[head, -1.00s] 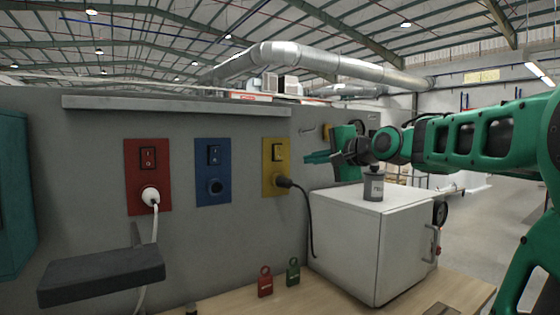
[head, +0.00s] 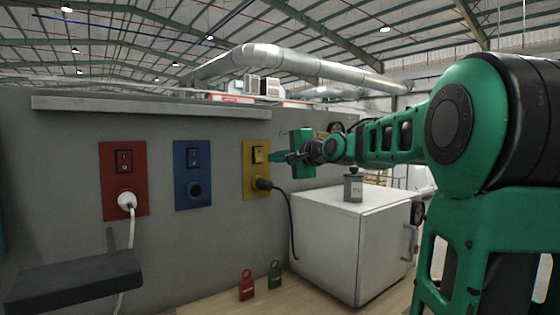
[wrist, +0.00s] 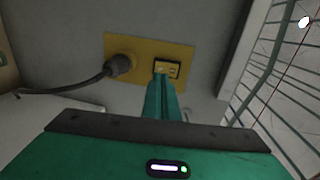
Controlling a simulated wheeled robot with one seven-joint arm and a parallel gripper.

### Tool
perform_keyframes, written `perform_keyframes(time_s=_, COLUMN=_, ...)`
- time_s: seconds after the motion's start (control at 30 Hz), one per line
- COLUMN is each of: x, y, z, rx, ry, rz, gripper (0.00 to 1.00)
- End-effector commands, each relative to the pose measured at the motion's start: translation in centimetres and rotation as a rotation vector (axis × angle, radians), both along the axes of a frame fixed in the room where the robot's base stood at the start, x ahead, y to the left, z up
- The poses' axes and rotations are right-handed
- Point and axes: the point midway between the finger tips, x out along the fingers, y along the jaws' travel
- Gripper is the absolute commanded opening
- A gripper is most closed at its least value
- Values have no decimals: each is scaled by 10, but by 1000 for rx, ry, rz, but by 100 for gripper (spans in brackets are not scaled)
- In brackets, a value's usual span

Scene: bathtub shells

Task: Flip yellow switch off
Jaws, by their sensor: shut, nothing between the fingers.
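The yellow switch (head: 258,154) is a small rocker in the upper part of a yellow wall panel (head: 249,186). A black plug (head: 263,184) sits in the socket below it. My gripper (head: 272,157) is just right of the switch, its green fingers shut and empty, pointing at the panel. In the wrist view, the closed fingertips (wrist: 160,78) are at the edge of the switch (wrist: 173,69) and partly cover it. I cannot tell whether they touch it, or which way the rocker is tilted.
Red (head: 123,160) and blue (head: 193,170) switch panels are to the left. A shelf ledge (head: 150,107) runs above. A white cabinet (head: 325,245) with a grey canister (head: 353,188) stands below my arm. Red (head: 246,287) and green (head: 275,276) tags are on the bench.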

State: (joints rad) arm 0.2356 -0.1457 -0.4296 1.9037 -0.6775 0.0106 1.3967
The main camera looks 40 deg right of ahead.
Motion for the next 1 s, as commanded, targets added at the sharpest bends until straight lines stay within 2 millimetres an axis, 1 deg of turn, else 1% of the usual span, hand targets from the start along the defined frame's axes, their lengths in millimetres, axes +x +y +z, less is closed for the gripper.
perform_keyframes(time_s=0.03, x=11, y=0, z=-2, rx=-1, ry=2, rz=1, gripper=0)
perform_keyframes(time_s=0.2, x=38, y=2, z=-6, rx=-1, ry=1, rz=2, gripper=0)
perform_keyframes(time_s=0.3, x=50, y=2, z=-7, rx=0, ry=1, rz=1, gripper=0)
perform_keyframes(time_s=0.4, x=58, y=2, z=-8, rx=-1, ry=0, rz=1, gripper=0)
perform_keyframes(time_s=0.53, x=62, y=2, z=-9, rx=0, ry=-1, rz=1, gripper=0)
perform_keyframes(time_s=0.87, x=63, y=2, z=-9, rx=0, ry=-1, rz=1, gripper=0)
perform_keyframes(time_s=1.0, x=66, y=2, z=-11, rx=2, ry=-28, rz=1, gripper=0)
